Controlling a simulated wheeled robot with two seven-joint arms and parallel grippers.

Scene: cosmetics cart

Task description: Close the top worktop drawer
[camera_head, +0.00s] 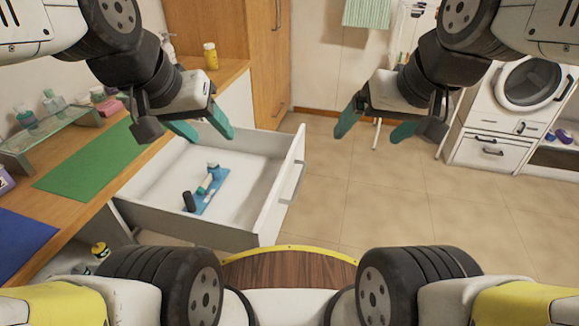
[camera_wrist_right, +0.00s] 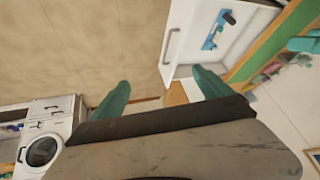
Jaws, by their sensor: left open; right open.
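The white top worktop drawer (camera_head: 265,225) is pulled out from under the wooden worktop, in the left half of the head view. Its front panel faces right, with a pale bar handle (camera_head: 292,182). Inside lie a blue mat (camera_head: 212,194) and small bottles. My left gripper (camera_head: 208,134) is open above the drawer's back part, with nothing between its fingers. My right gripper (camera_head: 373,130) is open and empty over the floor, to the right of the drawer front and apart from it. In the right wrist view the drawer's handle (camera_wrist_right: 171,46) shows beyond the fingers (camera_wrist_right: 160,93).
The worktop (camera_head: 110,165) holds a green mat (camera_head: 92,158), a glass shelf (camera_head: 45,138) and a yellow bottle (camera_head: 211,56). A tall wooden cabinet (camera_head: 268,60) stands behind. A washing machine (camera_head: 530,85) stands at the far right. The tiled floor (camera_head: 400,200) right of the drawer is clear.

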